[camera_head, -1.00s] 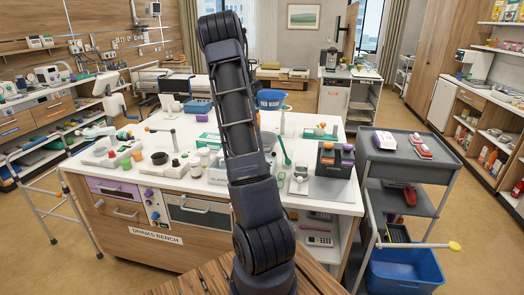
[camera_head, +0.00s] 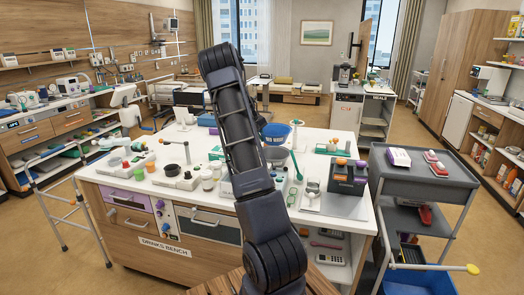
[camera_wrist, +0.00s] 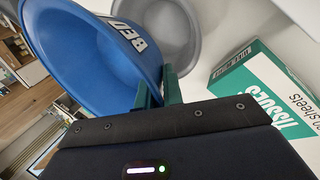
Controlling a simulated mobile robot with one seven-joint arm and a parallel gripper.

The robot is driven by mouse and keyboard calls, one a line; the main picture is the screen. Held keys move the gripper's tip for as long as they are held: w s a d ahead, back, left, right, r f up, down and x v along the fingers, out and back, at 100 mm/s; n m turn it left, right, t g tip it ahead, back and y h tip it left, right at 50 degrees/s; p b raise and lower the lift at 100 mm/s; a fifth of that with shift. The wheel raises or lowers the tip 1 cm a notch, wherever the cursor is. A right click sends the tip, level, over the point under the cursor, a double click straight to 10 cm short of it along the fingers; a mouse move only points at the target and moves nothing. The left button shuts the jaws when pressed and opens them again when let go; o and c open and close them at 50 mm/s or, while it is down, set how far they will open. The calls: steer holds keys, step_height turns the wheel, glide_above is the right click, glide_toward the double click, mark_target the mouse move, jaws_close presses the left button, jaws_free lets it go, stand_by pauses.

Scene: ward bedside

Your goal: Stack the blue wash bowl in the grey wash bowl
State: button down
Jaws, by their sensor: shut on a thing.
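The blue wash bowl (camera_head: 275,131) has white lettering and is held up over the drinks bench, partly hidden by my arm in the head view. In the wrist view the blue bowl (camera_wrist: 90,50) is tilted at the upper left, its rim between the green fingers of my gripper (camera_wrist: 159,86). The grey wash bowl (camera_head: 278,155) sits on the bench just below the blue one, partly behind my arm. In the wrist view the grey bowl (camera_wrist: 170,28) shows beyond the blue rim, partly covered by it. I see no clear contact between the bowls.
A green and white tissues box (camera_wrist: 262,103) stands close to my gripper. A green spoon-like tool (camera_head: 296,164) and a dark box with coloured items (camera_head: 347,176) are right of the grey bowl. A grey trolley (camera_head: 425,175) stands at right.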

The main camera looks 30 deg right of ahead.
steer(key=shift+f, duration=3.6)
steer(key=shift+f, duration=0.65)
steer(key=c, duration=1.5)
jaws_free()
steer(key=shift+c, duration=0.2)
steer(key=shift+r, duration=0.1)
